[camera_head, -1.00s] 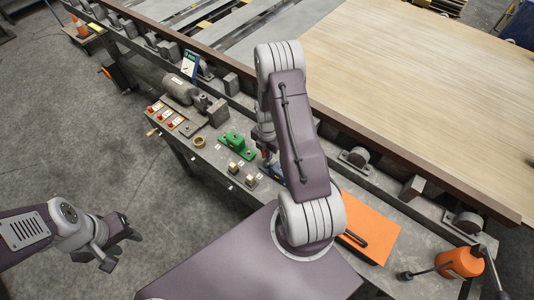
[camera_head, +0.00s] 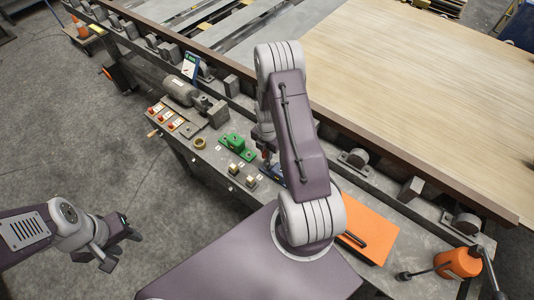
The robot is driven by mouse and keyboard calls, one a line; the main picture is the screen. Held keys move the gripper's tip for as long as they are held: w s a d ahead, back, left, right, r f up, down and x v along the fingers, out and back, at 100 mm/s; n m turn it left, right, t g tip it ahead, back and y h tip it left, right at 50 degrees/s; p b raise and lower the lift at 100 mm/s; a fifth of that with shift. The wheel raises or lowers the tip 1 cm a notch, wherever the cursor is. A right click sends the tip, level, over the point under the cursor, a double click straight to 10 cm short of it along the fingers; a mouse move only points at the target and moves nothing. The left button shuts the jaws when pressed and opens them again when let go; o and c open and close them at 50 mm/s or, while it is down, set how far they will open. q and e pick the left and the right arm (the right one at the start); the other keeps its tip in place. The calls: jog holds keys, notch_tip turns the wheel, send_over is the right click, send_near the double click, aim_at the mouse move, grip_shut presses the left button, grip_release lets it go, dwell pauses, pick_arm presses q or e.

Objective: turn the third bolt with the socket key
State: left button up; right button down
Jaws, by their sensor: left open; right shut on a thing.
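The green bearing housing (camera_head: 238,146) sits on the grey bench, just left of my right gripper. My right gripper (camera_head: 267,157) is low over the bench beside it, largely hidden behind my own arm. It is shut on a slim thing, apparently the socket key, of which almost nothing shows. The bolts are too small or hidden to tell apart, so I cannot see whether the key sits on one. My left gripper (camera_head: 121,250) is open and empty, above the floor, clear of the bench.
Two small blocks (camera_head: 236,169) and a brass ring (camera_head: 199,143) lie near the housing. A grey motor (camera_head: 181,91) and red switches (camera_head: 163,117) are further left. An orange case (camera_head: 372,226) and an orange can-like object (camera_head: 457,263) are at right. The veneer sheet (camera_head: 420,80) lies behind a raised rail.

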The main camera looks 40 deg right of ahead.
jog(key=shift+r, duration=0.3)
notch_tip(320, 180, up, 5)
jog(key=p, duration=0.4)
jog(key=shift+r+p, duration=0.1)
jog(key=shift+p, duration=0.3)
